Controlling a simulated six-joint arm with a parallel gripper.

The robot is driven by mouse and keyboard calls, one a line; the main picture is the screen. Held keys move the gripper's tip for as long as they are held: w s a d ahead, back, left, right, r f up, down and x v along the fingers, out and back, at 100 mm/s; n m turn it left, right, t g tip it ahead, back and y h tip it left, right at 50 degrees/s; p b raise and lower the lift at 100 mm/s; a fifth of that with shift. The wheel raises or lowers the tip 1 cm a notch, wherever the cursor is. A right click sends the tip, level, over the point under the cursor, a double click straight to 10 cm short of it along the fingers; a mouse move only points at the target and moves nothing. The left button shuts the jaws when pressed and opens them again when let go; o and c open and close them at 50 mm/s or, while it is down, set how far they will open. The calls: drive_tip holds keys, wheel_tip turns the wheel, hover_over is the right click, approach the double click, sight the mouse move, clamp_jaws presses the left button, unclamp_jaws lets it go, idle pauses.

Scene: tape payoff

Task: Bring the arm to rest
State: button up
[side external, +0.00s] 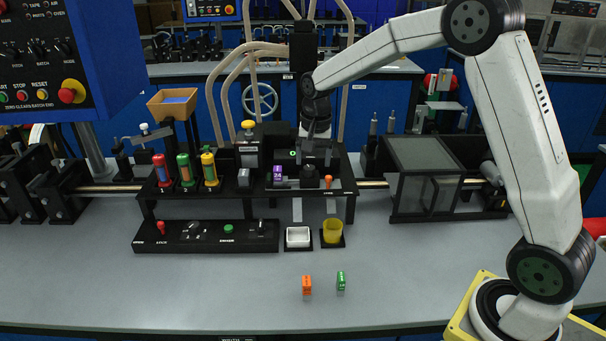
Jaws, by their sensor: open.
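My arm reaches in from the right, and its wrist points down over the black fixture (345,200) in the middle of the bench. My gripper (318,160) is at the wrist's lower end, just above or at the fixture's top. It is small and dark against dark parts, so its fingers are hard to make out. I see nothing held in it. Whether it touches the fixture cannot be told. A purple labelled block (278,176) sits on the fixture left of my gripper, and an orange-topped peg (328,182) stands just right of it.
Red (161,170), green (185,169) and yellow (208,168) cylinders stand left. A white tray (298,237) and yellow cup (333,231) are in front. Orange (307,285) and green (341,280) blocks lie nearer. A dark box (425,178) stands right. The front bench is mostly clear.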

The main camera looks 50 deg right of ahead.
drive_tip(key=s+a+f+n, duration=0.1)
drive_tip(key=s+a+n, duration=0.1)
drive_tip(key=s, duration=0.5)
drive_tip(key=s+a+f+n+t, duration=0.1)
drive_tip(key=s+a+f+n, duration=0.1)
drive_tip(key=s, duration=0.4)
drive_tip(key=s+a+f+n, duration=0.2)
drive_tip(key=s+a+n, duration=0.2)
drive_tip(key=s+n, duration=0.2)
drive_tip(key=shift+s+f+t, duration=0.2)
drive_tip(key=shift+s+t, duration=0.2)
drive_tip(key=shift+s, duration=0.45)
wheel_tip(320, 180, up, 6)
drive_tip(key=n+g, duration=0.2)
drive_tip(key=n, duration=0.5)
hover_over(309, 167)
drive_tip(key=shift+s+a+r, duration=0.15)
drive_tip(key=shift+s+a, duration=0.2)
drive_tip(key=shift+s, duration=0.1)
drive_tip(key=shift+w+d+r+n, duration=0.1)
drive_tip(key=shift+w+d+n, duration=0.2)
drive_tip(key=shift+w+d, duration=0.05)
drive_tip(key=shift+f, duration=3.9)
